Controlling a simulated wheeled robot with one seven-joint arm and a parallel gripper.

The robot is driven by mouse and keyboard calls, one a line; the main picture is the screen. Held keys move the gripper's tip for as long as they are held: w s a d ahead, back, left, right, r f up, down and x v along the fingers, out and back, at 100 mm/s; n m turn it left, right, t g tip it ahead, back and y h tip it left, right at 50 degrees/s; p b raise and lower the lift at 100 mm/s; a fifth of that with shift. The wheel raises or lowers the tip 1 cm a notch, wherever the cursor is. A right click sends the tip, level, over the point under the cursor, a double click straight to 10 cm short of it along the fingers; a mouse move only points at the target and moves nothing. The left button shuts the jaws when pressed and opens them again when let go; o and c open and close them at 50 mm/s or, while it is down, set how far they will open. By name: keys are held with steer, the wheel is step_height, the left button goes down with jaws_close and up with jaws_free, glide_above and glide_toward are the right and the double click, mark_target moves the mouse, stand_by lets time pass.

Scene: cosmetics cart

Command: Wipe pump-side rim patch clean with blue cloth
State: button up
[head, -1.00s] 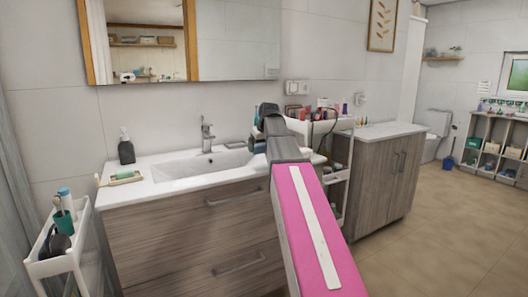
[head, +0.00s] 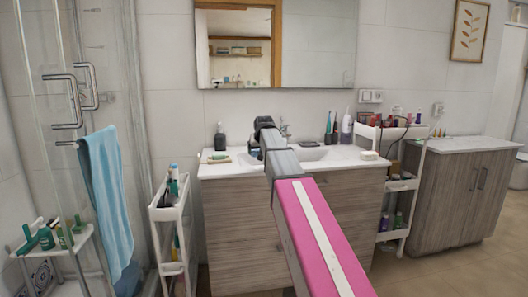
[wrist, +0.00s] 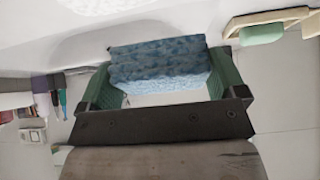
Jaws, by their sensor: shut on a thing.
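The blue cloth (wrist: 160,65) is held between the green fingers of my gripper (wrist: 163,85) in the wrist view. My gripper is shut on it, and the cloth spans the gap between the fingers. The dark pump bottle (head: 220,138) stands upright on the counter, left of my wrist. The basin (head: 313,153) is partly hidden behind my arm. I cannot make out a dirty patch on the rim.
A soap dish with green soap (head: 218,157) lies in front of the pump bottle. A toothbrush and bottles (head: 338,130) stand on the counter's right. White carts (head: 168,214) flank the vanity. A blue towel (head: 103,190) hangs on the left. A faucet (head: 285,131) rises behind my wrist.

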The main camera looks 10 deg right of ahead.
steer(key=shift+a+f, duration=0.3)
steer(key=shift+a, duration=0.05)
step_height(320, 180, down, 5)
steer(key=shift+r, duration=0.1)
steer(key=shift+d, duration=4.9)
steer(key=shift+f, duration=0.6)
